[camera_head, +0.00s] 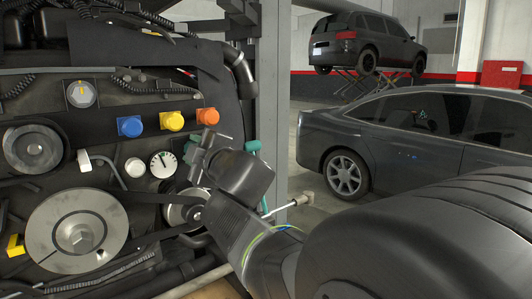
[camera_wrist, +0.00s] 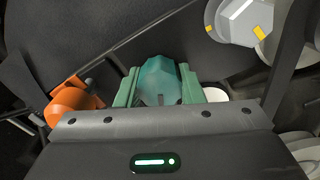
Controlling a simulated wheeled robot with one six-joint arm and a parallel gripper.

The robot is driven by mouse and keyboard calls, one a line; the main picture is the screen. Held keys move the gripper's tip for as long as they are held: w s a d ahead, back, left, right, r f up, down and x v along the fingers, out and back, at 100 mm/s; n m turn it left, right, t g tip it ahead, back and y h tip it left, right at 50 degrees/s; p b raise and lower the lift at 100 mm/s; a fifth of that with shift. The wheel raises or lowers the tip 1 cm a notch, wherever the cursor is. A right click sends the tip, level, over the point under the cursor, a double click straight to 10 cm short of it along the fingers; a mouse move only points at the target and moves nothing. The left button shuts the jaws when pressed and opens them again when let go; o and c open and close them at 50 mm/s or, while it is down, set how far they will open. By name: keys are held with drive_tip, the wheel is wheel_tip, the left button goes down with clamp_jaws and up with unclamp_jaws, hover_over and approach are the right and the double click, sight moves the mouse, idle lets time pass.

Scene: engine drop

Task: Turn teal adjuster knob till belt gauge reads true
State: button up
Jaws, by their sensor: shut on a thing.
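The teal knob (camera_wrist: 160,80) is faceted and sits between the two green fingers of my gripper (camera_wrist: 160,92) in the wrist view. The fingers are shut on its sides. In the head view my gripper (camera_head: 205,150) reaches the engine front, and the arm hides the knob. A round white gauge (camera_head: 163,164) with a dark needle shows just left of my gripper. Its needle points up and left, but its marks are too small to read.
Blue (camera_head: 130,126), yellow (camera_head: 172,121) and orange (camera_head: 208,116) caps line the engine above the gauge. A grey dial knob (camera_head: 80,94) is at upper left. A large pulley (camera_head: 78,232) and belt lie below. A teal-handled part (camera_head: 253,147) stands right of my gripper.

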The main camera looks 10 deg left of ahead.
drive_tip(key=shift+n, duration=0.5)
drive_tip(key=o, duration=0.7)
drive_tip(key=p+v, duration=0.9)
drive_tip(key=v, duration=0.4)
drive_tip(key=shift+s+d, duration=0.25)
drive_tip(key=shift+d, duration=0.1)
drive_tip(key=shift+w+a+f, duration=0.1)
